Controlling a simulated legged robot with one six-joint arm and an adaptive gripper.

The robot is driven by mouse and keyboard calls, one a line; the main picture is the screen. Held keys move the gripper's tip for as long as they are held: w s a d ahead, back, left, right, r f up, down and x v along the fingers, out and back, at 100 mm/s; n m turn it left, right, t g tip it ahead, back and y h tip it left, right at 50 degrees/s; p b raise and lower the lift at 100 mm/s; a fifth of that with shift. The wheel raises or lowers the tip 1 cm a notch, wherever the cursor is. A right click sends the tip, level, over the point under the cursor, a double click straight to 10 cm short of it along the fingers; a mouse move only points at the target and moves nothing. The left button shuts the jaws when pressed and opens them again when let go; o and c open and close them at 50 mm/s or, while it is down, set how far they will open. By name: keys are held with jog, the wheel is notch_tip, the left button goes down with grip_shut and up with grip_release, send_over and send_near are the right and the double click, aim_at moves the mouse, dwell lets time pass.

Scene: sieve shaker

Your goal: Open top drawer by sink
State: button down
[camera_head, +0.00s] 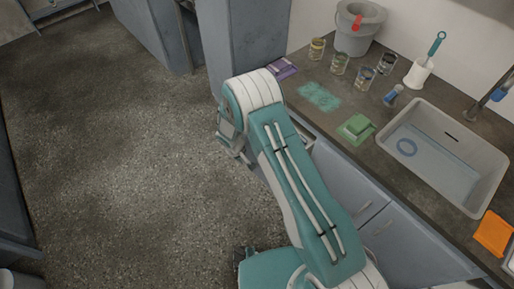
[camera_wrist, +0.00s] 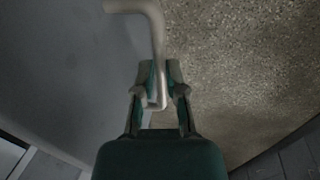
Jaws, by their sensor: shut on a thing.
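In the wrist view, a grey bent bar handle (camera_wrist: 156,40) comes in from the top left and runs down between the two fingers of my gripper (camera_wrist: 160,92). My gripper is shut on this handle. A smooth grey front panel (camera_wrist: 80,70) lies to its left. In the head view, my gripper (camera_head: 236,148) is beyond my arm, by the cabinet fronts under the counter. My arm hides most of the drawer there, so how far it is open cannot be told. The sink (camera_head: 408,116) is set in the counter at the right.
A tall grey cabinet (camera_head: 240,40) stands behind. The speckled floor (camera_head: 120,150) at left is clear.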

jog(key=s+a, duration=1.1)
jog(key=a, duration=0.3)
jog(key=shift+a, duration=0.4)
jog(key=shift+f, duration=0.1)
jog(key=c, duration=0.7)
grip_release()
jog(key=shift+w, duration=0.1)
notch_tip(320, 180, up, 12)
jog(key=s+a, duration=0.1)
jog(key=a, duration=0.1)
jog(key=shift+s+f, duration=0.15)
